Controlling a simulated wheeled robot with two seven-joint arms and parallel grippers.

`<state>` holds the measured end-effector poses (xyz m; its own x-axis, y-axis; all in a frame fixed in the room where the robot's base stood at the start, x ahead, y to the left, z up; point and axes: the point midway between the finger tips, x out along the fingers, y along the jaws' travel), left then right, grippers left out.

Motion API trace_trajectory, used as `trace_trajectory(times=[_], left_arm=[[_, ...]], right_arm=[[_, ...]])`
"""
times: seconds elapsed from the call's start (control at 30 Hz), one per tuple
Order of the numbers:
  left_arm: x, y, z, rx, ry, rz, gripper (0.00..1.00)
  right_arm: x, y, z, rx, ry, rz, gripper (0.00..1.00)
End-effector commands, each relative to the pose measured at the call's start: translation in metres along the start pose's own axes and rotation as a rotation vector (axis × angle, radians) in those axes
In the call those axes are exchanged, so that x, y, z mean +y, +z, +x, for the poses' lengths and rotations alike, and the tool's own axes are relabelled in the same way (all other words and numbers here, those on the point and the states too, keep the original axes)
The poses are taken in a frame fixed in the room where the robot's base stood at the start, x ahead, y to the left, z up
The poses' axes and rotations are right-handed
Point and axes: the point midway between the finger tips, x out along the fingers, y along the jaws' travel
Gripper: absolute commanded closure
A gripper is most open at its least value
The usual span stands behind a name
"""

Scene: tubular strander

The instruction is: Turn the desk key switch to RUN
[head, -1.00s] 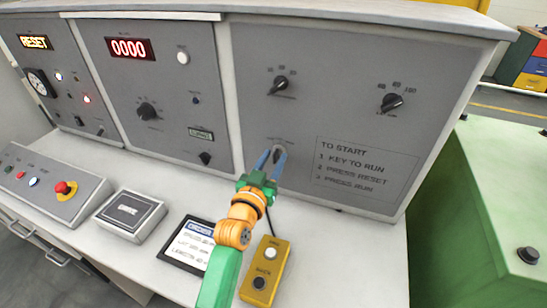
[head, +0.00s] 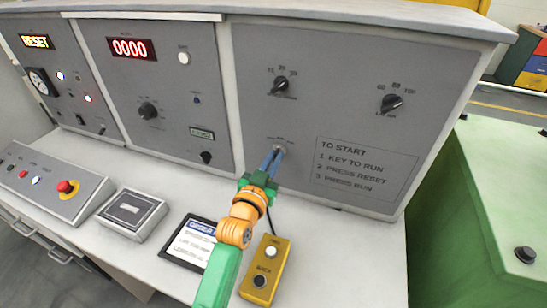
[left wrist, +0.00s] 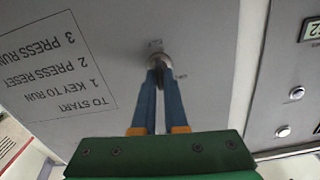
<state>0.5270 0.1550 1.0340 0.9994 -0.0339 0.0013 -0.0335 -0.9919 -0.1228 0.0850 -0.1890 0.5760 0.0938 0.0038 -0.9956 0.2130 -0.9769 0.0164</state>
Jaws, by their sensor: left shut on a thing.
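The desk key switch (left wrist: 160,61) is a round metal switch on the grey right-hand panel, seen in the left wrist view with small labels around it. In the head view the switch (head: 278,147) is mostly covered by my fingertips. My left gripper (head: 276,154) has its blue fingers close together at the switch, shut on its key. The fingers (left wrist: 160,72) also reach the switch in the left wrist view. The key itself is hidden between the fingers, so its position cannot be read. My right gripper is not in view.
A printed start notice (head: 366,164) is right of the switch. Two black rotary knobs (head: 280,85) (head: 391,102) sit above. A yellow button box (head: 265,272) and a tablet (head: 190,242) lie on the desk below. A red emergency button (head: 66,187) is far left.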

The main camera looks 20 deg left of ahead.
Motion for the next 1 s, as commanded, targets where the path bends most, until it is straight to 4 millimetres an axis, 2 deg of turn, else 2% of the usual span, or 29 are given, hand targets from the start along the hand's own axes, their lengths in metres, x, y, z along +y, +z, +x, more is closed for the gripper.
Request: trace_trajectory(times=[0.2, 0.6, 1.0], left_arm=[[0.0, -0.003, 0.0, 0.001, 0.001, 0.176, 1.0], [0.002, -0.002, 0.0, 0.002, 0.0, 0.491, 1.0], [0.002, -0.001, 0.0, 0.003, -0.001, 0.656, 1.0]], right_arm=[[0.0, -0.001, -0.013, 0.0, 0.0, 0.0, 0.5], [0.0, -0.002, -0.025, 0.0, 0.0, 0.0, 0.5], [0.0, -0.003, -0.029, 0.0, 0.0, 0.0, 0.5]])
